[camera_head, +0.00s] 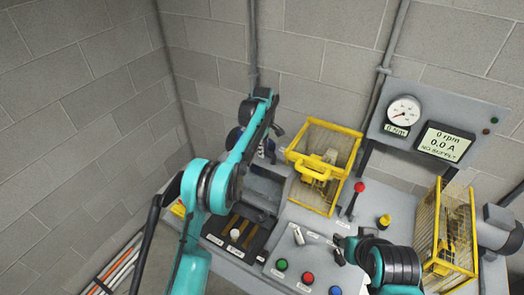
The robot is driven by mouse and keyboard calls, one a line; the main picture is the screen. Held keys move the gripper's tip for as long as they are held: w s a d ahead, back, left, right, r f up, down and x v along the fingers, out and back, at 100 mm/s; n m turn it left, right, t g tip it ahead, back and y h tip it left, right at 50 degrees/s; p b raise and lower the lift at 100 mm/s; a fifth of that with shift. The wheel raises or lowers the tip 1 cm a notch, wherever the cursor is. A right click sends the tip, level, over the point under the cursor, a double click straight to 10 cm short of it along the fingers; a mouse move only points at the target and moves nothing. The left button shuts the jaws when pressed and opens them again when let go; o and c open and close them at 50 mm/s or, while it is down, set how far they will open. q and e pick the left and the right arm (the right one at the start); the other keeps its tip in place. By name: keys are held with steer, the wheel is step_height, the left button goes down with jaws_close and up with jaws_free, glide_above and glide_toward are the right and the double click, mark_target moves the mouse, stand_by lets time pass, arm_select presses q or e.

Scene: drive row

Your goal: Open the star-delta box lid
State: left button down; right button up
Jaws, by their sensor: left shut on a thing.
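The star-delta box (240,230) is at the lower left of the bench, a dark open-faced panel with brass strips and a pale knob. A grey panel that looks like its lid (266,184) stands raised behind it, partly hidden by my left arm. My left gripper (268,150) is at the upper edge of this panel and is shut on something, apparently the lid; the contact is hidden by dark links. My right gripper (341,250) is low over the front of the bench, beside the push buttons; its fingers are too small to read.
A yellow mesh guard (328,145) stands right of the lid, and another yellow guard (450,225) is at far right. A red-knobbed lever (356,196) rises between them. Green (282,265) and red (307,278) buttons sit in front. A meter panel (430,125) is behind.

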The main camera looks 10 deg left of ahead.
arm_select(q)
steer(key=shift+w, duration=0.15)
steer(key=c, duration=1.4)
jaws_free()
steer(key=shift+c, duration=0.2)
steer(key=shift+w+f, duration=0.15)
steer(key=shift+w, duration=0.05)
steer(key=shift+s+r, duration=0.1)
steer(key=shift+r, duration=0.1)
step_height(320, 180, up, 12)
steer(key=shift+f, duration=0.15)
arm_select(e)
steer(key=shift+w, duration=0.2)
arm_select(q)
steer(key=shift+a, duration=0.1)
